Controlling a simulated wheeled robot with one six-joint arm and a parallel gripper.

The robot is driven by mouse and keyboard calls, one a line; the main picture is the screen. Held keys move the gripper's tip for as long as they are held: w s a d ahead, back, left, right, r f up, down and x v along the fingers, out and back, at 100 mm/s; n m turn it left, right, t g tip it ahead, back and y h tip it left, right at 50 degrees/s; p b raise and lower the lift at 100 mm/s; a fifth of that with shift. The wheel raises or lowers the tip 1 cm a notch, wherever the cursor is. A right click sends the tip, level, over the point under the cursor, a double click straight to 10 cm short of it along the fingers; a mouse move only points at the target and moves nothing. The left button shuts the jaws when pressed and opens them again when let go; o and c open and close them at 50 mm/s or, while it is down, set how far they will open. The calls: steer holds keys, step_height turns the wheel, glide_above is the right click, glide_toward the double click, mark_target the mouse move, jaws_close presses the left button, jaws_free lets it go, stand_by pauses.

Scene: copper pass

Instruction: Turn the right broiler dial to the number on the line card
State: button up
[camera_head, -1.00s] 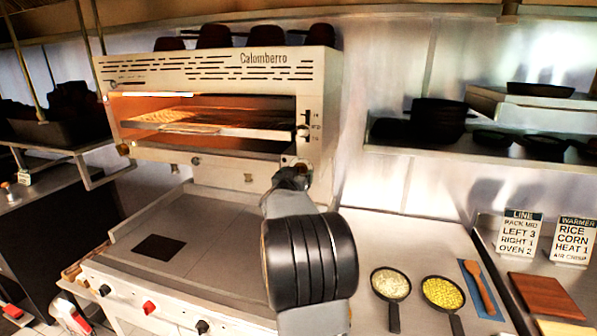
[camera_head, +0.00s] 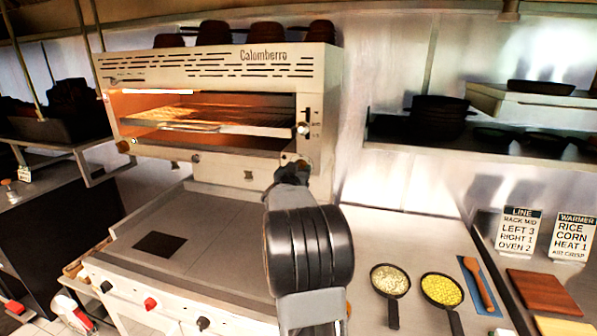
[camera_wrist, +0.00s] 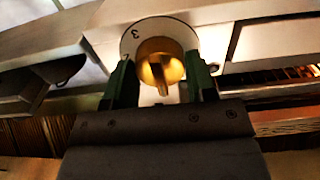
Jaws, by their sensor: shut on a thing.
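The right broiler dial (camera_wrist: 160,62) is a round brass knob with a raised ridge, on a white number plate. A 3 shows at the plate's upper left, and another mark below it is partly hidden. The green fingers of my gripper (camera_wrist: 162,84) flank the knob in the wrist view, and the gripper is shut on it. In the head view my gripper (camera_head: 292,174) is at the broiler's lower right corner and covers part of the dial. The line card (camera_head: 519,230) reads rack mid, left 3, right 1, oven 2.
The broiler (camera_head: 215,62) glows inside, with a rack lever (camera_head: 303,128) above the dial. A griddle (camera_head: 190,225) lies below. Two small pans, one of rice (camera_head: 390,280) and one of corn (camera_head: 442,290), stand on the right counter. A warmer card (camera_head: 573,237) stands beside the line card.

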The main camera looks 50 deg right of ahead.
steer(key=shift+c, duration=0.4)
steer(key=shift+f+m+b, duration=0.1)
steer(key=shift+m+b, duration=0.3)
steer(key=shift+b, duration=0.1)
steer(key=m+b, duration=0.2)
steer(key=m, duration=0.1)
steer(key=m+b, duration=0.3)
steer(key=m, duration=0.2)
steer(key=shift+m, duration=0.4)
steer(key=o, duration=0.9)
steer(key=shift+a, duration=0.1)
